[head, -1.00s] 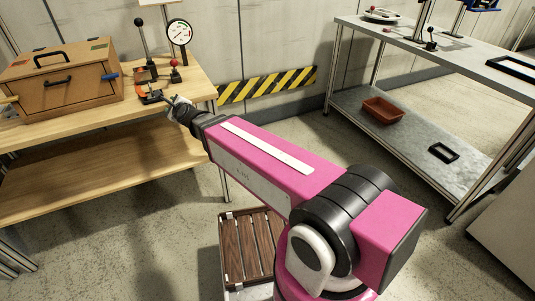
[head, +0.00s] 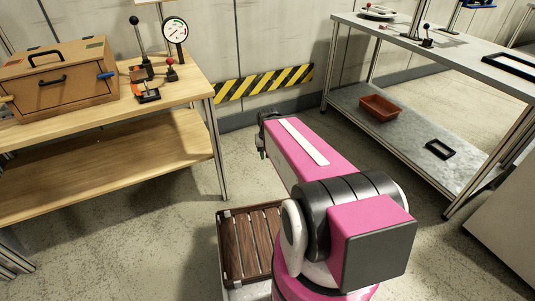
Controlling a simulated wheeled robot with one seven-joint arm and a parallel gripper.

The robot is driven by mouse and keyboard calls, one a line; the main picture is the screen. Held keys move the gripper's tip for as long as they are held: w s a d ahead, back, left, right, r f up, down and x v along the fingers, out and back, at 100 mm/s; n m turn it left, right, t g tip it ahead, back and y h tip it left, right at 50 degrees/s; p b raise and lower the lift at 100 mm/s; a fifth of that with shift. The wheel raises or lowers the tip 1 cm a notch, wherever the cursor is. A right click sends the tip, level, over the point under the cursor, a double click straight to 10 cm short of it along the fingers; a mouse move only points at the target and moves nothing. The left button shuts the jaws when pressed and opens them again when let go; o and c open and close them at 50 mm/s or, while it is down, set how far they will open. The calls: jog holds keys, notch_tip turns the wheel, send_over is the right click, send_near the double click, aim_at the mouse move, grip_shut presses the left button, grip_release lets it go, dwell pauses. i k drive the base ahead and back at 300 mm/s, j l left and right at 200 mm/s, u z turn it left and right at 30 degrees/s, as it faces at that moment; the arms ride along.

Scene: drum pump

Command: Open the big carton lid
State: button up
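The big carton (head: 62,92) is a brown box at the left end of the wooden table. Its lid (head: 50,60) lies shut on top, with a black handle standing on it. A second black handle is on the front face, and a blue piece sticks out at the right side. My gripper (head: 262,140) is at the far end of my pink arm, over the floor to the right of the table. It is well apart from the carton. Its fingers are small and mostly hidden by the arm, so their opening does not show.
The wooden table (head: 120,165) has a lower shelf. A dial gauge (head: 175,31) and small levers (head: 147,93) stand right of the carton. A metal table (head: 465,65) at right holds a red tray (head: 380,108) on its lower shelf. A slatted wooden crate (head: 247,248) is near my base.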

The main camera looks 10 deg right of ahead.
aim_at(37, 59)
jog(key=u, duration=1.45)
